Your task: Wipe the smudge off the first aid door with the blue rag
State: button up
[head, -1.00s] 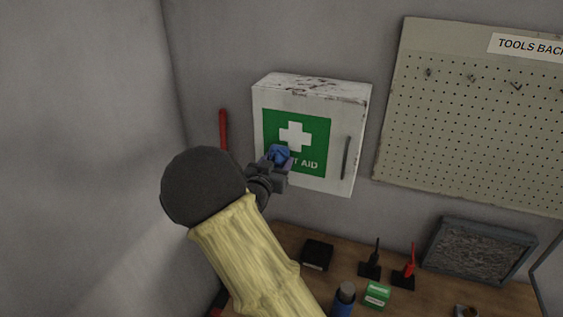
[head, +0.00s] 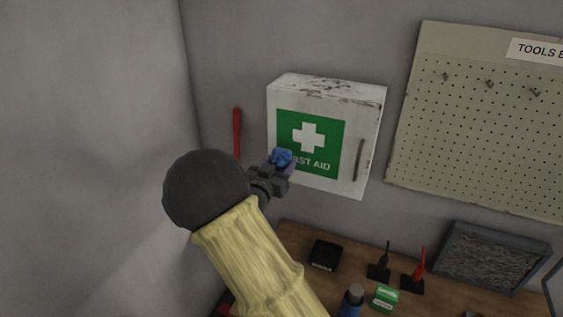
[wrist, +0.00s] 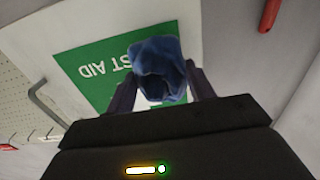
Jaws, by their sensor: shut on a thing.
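The white first aid cabinet (head: 345,181) hangs on the wall, with a green panel and white cross on its door and a grey handle at the right. The blue rag (head: 281,158) is a crumpled bundle in my gripper (head: 279,168), in front of the lower left part of the green panel. In the wrist view my gripper (wrist: 160,88) is shut on the rag (wrist: 157,62), which covers part of the green panel (wrist: 84,62). I cannot tell whether the rag touches the door. No smudge can be made out; the rag and gripper hide part of the door.
A red bar (head: 237,133) is on the wall left of the cabinet. A pegboard (head: 470,130) hangs to the right. Below, a wooden bench (head: 295,237) holds a black box (head: 324,255), a green box (head: 385,298) and other items.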

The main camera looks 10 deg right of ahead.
jog(key=shift+v, duration=1.75)
jog(key=shift+s, duration=0.15)
jog(key=shift+v, duration=1.45)
